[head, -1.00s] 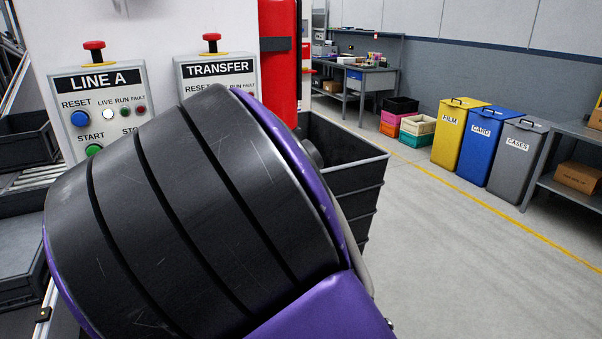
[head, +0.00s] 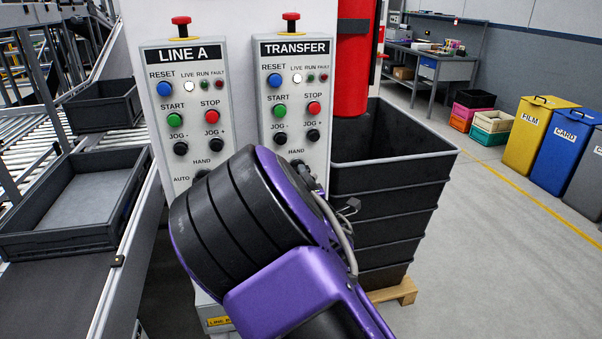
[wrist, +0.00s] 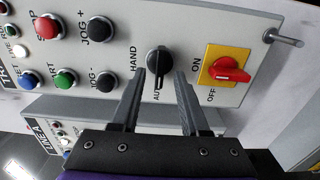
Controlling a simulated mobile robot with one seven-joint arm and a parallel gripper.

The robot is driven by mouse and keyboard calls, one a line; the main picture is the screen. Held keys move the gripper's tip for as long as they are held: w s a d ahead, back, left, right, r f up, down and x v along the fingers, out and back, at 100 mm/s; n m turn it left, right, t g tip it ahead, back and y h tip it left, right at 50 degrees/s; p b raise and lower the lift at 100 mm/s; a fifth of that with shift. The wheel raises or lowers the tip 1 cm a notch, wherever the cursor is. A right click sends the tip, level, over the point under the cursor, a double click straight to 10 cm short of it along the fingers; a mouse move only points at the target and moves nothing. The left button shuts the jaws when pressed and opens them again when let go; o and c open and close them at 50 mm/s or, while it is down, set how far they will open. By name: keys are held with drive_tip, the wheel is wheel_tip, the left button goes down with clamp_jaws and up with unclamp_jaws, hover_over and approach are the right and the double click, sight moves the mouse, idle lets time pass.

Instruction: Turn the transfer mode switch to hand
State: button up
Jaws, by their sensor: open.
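The transfer panel (head: 294,95) stands right of the LINE A panel in the head view. Its HAND label shows there, but my arm hides its lower part. In the wrist view the panel appears turned sideways, with the black mode switch (wrist: 158,62) near the middle. HAND is printed left of the knob and AUTO below it. The knob's long grip runs up and down in the picture, with its pale line towards AUTO. My gripper (wrist: 165,73) is open, its two fingertips on either side of the knob's lower part. I cannot tell whether they touch it.
A red on/off isolator (wrist: 229,70) on a yellow plate is close right of the fingers. A metal peg (wrist: 287,38) sticks out beyond it. Jog knobs and buttons lie left. The LINE A panel (wrist: 66,143) is below.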

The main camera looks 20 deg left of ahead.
drive_tip(key=x, duration=0.3)
drive_tip(key=shift+w, duration=0.1)
clamp_jaws()
idle(0.4)
